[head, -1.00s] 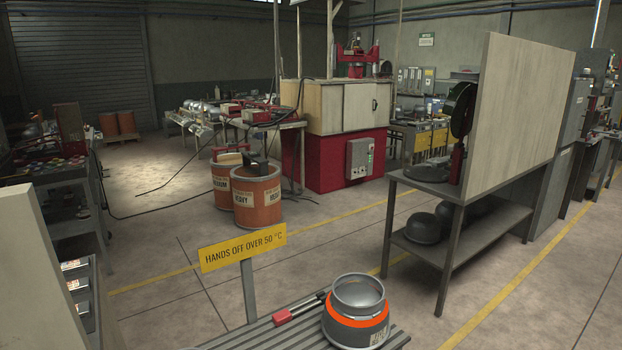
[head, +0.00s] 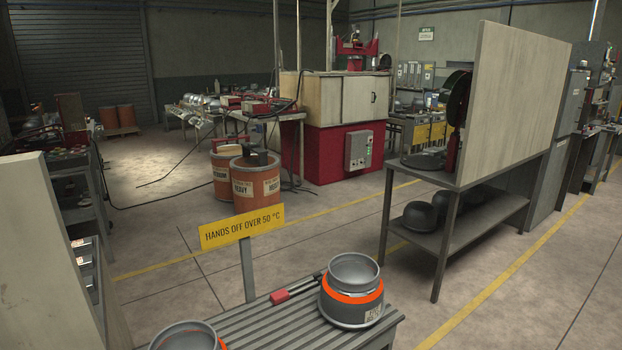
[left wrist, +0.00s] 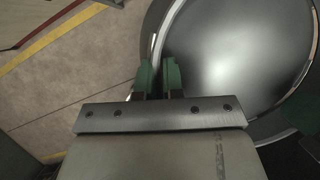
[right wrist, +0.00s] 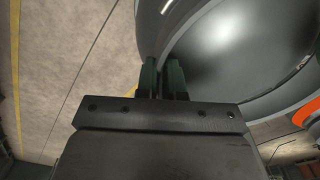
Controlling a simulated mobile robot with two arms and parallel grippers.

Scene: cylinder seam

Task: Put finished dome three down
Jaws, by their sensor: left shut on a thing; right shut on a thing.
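My left gripper (left wrist: 157,75) is shut on the rim of a grey metal dome (left wrist: 235,50) in the left wrist view. My right gripper (right wrist: 161,75) is likewise shut on a shiny dome's rim (right wrist: 220,40) in the right wrist view. Neither gripper shows in the head view. A grey dome with an orange band (head: 351,290) stands on the slatted bench (head: 270,325). A second banded dome (head: 185,336) is cut off by the head view's bottom edge; I cannot tell if it is the held one. In the right wrist view an orange band (right wrist: 306,112) shows beside the held dome.
A yellow sign (head: 241,226) reading "HANDS OFF OVER 50 °C" stands behind the bench. Slats between the two domes are bare.

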